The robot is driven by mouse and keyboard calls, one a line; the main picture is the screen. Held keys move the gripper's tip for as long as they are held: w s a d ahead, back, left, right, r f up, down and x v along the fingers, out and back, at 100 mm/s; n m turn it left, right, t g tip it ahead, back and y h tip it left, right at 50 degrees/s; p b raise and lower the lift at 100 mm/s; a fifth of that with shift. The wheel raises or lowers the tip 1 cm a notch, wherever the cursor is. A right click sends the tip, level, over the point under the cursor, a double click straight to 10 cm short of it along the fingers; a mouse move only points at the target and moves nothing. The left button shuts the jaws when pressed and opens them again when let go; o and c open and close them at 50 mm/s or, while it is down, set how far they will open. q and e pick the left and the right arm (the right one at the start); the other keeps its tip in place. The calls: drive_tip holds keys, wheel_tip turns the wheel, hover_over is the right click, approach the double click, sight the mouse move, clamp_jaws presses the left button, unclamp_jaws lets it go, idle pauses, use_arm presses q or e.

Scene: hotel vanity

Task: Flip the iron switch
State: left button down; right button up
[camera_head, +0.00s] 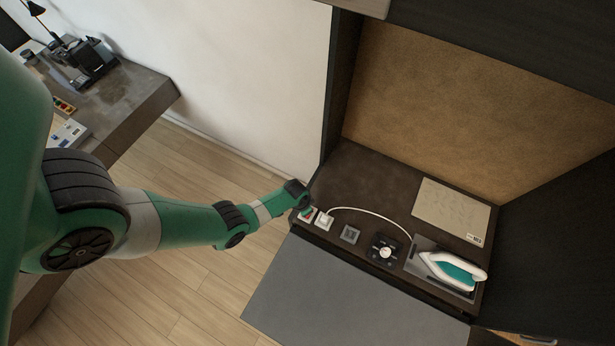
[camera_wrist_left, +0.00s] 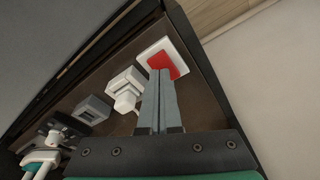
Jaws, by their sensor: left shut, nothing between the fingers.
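The switch is a red rocker in a white square frame, at the left end of the dark shelf in the head view (camera_head: 306,216). In the left wrist view the red rocker (camera_wrist_left: 167,61) shows just beyond my fingertips. My left gripper (camera_wrist_left: 160,74) is shut and empty, its two grey fingers together. Its tips overlap the near edge of the red rocker in the picture; I cannot tell whether they touch it. In the head view my left gripper (camera_head: 305,207) comes in from the left above the switch and partly hides it. My right gripper is not in view.
A white plug (camera_head: 324,221) with a white cable is beside the switch. A grey socket (camera_head: 350,234), a black dial unit (camera_head: 384,251) and a teal-white iron (camera_head: 455,271) follow to the right. A cabinet side wall (camera_head: 337,100) rises close to the switch.

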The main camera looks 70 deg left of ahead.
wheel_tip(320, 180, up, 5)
drive_tip(key=p, duration=0.4)
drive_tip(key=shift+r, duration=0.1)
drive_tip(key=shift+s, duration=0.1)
idle(0.3)
